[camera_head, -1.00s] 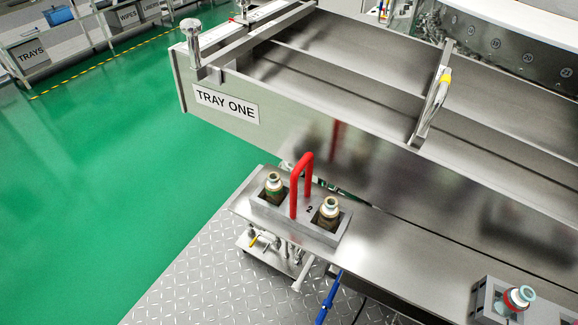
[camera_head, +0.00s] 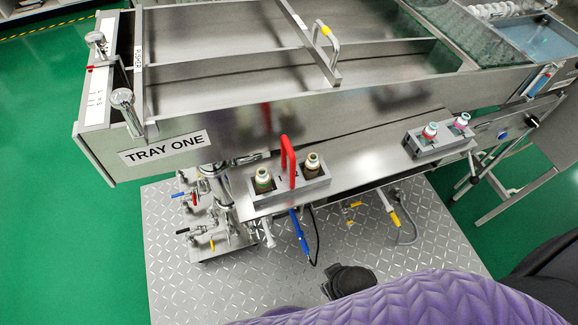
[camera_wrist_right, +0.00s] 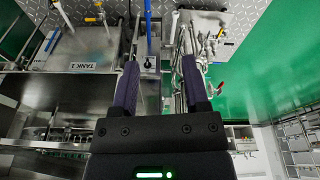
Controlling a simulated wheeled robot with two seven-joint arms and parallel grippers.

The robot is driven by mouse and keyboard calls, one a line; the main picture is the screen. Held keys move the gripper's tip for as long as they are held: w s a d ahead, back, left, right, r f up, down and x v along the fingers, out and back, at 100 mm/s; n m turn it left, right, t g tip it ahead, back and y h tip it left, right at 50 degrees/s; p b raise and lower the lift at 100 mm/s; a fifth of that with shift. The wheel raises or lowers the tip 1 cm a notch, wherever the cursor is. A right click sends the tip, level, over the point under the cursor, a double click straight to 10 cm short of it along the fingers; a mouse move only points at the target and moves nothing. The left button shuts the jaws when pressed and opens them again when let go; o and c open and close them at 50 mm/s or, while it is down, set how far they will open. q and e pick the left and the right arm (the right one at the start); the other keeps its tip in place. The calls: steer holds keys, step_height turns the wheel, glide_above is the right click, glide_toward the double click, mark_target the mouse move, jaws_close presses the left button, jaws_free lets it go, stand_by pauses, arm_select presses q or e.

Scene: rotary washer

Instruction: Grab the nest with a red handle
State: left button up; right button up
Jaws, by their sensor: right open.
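The nest with the red handle (camera_head: 289,186) is a grey block on the metal ledge in front of Tray One. My left gripper is not in view.
Valves and pipes (camera_head: 208,210) hang below, left. A diamond-plate platform (camera_head: 185,285) lies in front.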

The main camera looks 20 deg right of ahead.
steer(key=w+a+r+m+t+p, duration=0.1)
steer(key=w+r+t+p, duration=0.3)
steer(key=r, duration=0.8)
steer(key=w+a+r+t+p, duration=0.1)
steer(key=w+r+p, duration=0.3)
steer(key=r, duration=0.9)
steer(key=t+p, duration=0.2)
steer(key=t, duration=0.4)
glide_toward(291, 152)
steer(key=w+f, duration=0.2)
steer(key=shift+m, duration=0.4)
steer(key=x, duration=0.6)
steer(key=r+b+x, duration=0.1)
steer(key=x, duration=0.2)
steer(key=shift+w+f, duration=0.1)
steer(key=shift+w, duration=0.35)
steer(key=shift+s, duration=0.1)
steer(key=shift+c, duration=0.5)
jaws_close()
